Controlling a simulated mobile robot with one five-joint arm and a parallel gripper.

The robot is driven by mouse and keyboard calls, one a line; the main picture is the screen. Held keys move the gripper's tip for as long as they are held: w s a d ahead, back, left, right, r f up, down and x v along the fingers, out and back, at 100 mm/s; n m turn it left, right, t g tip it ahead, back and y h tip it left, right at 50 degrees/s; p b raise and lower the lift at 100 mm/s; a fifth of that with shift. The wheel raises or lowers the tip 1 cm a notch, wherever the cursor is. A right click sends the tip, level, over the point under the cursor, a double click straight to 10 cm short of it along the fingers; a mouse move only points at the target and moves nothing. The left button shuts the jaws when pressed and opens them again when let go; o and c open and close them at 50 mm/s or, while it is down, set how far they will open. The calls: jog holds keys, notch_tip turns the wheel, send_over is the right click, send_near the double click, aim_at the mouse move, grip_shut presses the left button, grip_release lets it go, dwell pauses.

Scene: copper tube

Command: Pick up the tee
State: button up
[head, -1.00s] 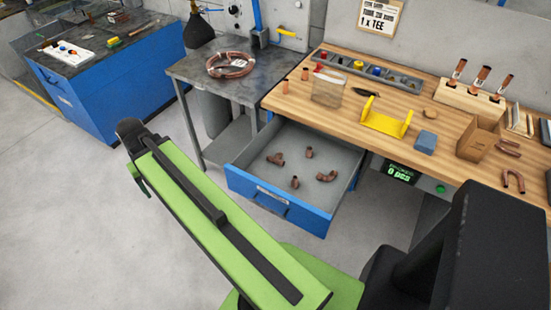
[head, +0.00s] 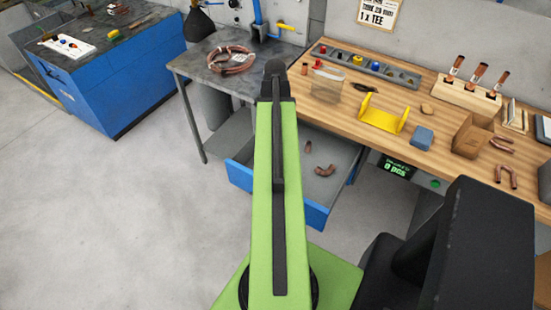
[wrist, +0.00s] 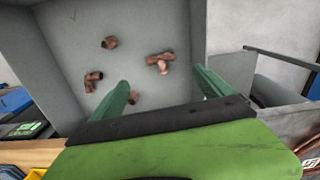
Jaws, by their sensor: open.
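The copper tee (wrist: 160,62) lies in the open blue drawer (head: 318,214), on its grey floor. In the wrist view it is beyond my gripper (wrist: 163,84), roughly between the two green fingers in the picture. The fingers are apart and nothing is between them; the tee is clear of them. In the head view my raised green arm hides the tee and my fingers.
Other copper fittings share the drawer: an elbow (wrist: 92,80), a short piece near the left finger (wrist: 133,97) and another fitting (wrist: 109,43). Drawer walls surround them. A steel table (head: 205,68) with a copper coil stands left; the wooden bench (head: 440,132) is behind.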

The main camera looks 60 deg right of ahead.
notch_tip(320, 180, down, 10)
jog(key=b, duration=0.8)
jog(key=shift+r, duration=0.1)
jog(key=f+b, duration=0.5)
jog(key=shift+w+d+f, duration=0.1)
jog(key=shift+d+f, duration=0.1)
jog(key=shift+r, duration=0.2)
jog(key=c, duration=1.4)
